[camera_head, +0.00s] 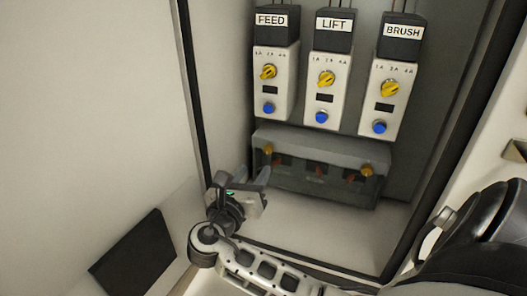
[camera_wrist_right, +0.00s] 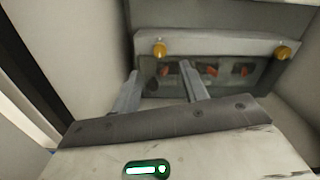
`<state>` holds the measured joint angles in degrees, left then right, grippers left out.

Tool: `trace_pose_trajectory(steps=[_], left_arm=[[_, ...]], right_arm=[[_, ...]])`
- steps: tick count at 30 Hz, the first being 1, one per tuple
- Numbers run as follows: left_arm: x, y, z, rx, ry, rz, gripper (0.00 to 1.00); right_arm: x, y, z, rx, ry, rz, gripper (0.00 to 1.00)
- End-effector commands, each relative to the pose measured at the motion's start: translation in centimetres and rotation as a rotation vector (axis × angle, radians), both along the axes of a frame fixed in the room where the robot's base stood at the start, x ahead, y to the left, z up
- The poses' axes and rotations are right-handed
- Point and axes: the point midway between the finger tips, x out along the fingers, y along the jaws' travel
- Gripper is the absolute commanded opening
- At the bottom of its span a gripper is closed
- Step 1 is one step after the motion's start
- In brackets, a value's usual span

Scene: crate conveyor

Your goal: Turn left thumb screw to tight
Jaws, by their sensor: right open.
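The left thumb screw (camera_head: 268,148) is a small yellow-orange knob at the upper left of a clear grey cover. It also shows in the right wrist view (camera_wrist_right: 160,49), just beyond and above the gap between my fingers. The right thumb screw (camera_head: 367,171) is a like knob at the cover's other end, also in the wrist view (camera_wrist_right: 284,53). My right gripper (camera_head: 254,174) is open and empty, low and in front of the cover's left end; its fingers (camera_wrist_right: 160,78) are apart from the screw. How tight the screws are cannot be told. My left gripper is out of view.
Cabinet side walls bound the space; the floor before the cover is clear.

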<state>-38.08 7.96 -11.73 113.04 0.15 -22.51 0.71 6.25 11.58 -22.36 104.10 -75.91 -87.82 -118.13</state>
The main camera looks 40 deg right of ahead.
Motion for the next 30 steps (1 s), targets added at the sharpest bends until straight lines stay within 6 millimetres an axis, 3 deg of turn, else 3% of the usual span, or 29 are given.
trace_pose_trajectory(steps=[6,12,25,30], left_arm=[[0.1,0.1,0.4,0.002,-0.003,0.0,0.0],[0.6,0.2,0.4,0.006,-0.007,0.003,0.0],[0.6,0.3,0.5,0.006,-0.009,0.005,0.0],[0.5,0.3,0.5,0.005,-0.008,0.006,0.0]], right_arm=[[2.1,-4.2,0.1,-0.003,0.001,-0.001,0.44],[3.4,-6.6,0.1,-0.002,0.0,-0.001,0.44],[3.9,-7.5,0.0,0.002,0.0,0.001,0.44],[3.8,-7.4,0.0,0.002,0.0,0.001,0.0]])
